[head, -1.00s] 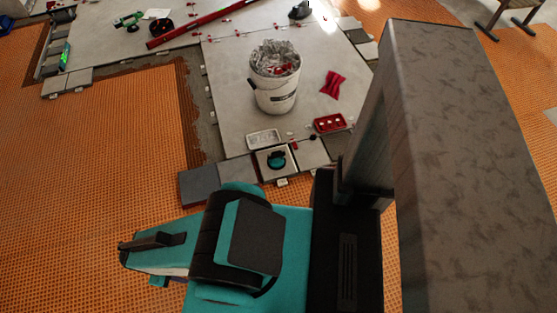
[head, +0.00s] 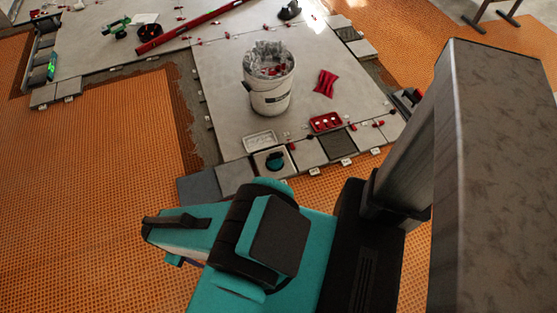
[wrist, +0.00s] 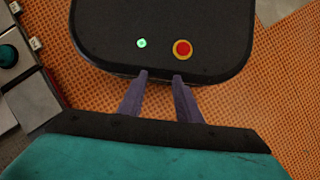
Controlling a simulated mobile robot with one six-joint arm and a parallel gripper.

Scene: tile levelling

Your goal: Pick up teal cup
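The teal cup (head: 275,161) is small, with a dark top, and sits on a light square tile (head: 260,167) at the near edge of the tiled floor in the head view. Part of it also shows at the far left edge of the wrist view (wrist: 8,56). My gripper (wrist: 162,76) shows in the wrist view as two purple-grey fingers, apart with nothing between them. It is well to the right of the cup there and not touching it. In the head view the fingers cannot be made out; my teal and black arm lies in front of the cup's tile.
A white bucket (head: 268,98) of crumpled material stands behind the cup. A clear tray (head: 260,138) and a red tray (head: 326,122) lie close by. A red cloth (head: 325,83) is further right. Orange matting (head: 90,190) is open floor at left.

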